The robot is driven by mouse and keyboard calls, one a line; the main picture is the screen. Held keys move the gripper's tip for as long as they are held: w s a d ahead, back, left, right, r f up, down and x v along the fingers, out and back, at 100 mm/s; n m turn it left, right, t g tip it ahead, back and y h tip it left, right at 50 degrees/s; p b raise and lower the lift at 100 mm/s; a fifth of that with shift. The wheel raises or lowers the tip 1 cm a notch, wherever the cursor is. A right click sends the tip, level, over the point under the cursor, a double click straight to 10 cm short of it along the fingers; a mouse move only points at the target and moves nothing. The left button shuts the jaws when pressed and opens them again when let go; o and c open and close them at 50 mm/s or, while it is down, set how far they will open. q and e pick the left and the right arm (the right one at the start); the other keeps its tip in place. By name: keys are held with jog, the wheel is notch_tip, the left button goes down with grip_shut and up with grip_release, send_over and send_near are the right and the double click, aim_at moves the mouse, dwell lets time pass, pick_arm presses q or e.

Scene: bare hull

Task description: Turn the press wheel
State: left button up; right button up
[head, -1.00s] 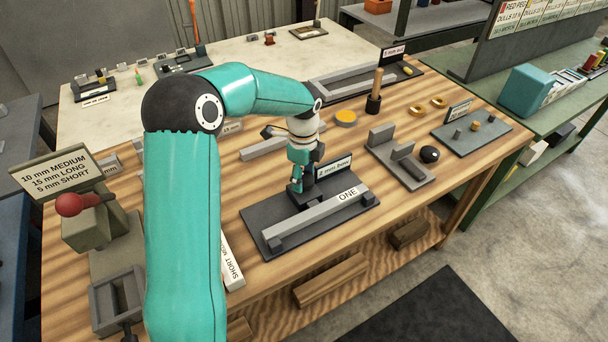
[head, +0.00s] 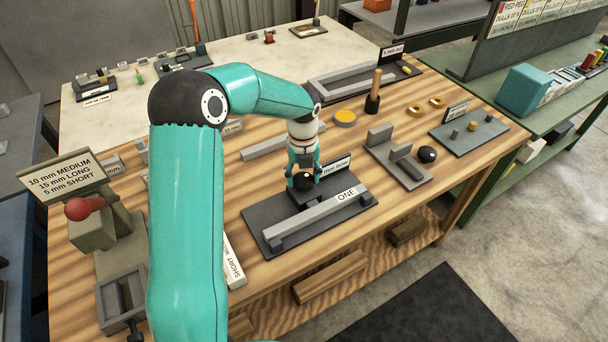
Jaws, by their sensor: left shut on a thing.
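My left gripper (head: 303,183) points down over the dark press fixture in the middle of the wooden bench. Its two fingers are shut on a dark round knob, which I take as the press wheel (head: 302,181); the fingers partly cover its sides. The knob sits above a dark block behind a grey bar (head: 318,219) marked "ONE". The bar lies on a dark base plate (head: 263,239). My right gripper is not in view.
A wooden-handled tool (head: 376,85) and yellow dish (head: 345,117) stand behind. A vise-like device with a red knob (head: 83,208) is at left.

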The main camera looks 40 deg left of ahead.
aim_at(303, 179)
pick_arm(q)
jog(key=shift+m+p, duration=0.45)
jog(key=shift+m, duration=1.45)
jog(key=o, duration=1.2)
jog(key=shift+c, duration=0.2)
jog(key=shift+r, duration=0.1)
notch_tip(303, 179, up, 12)
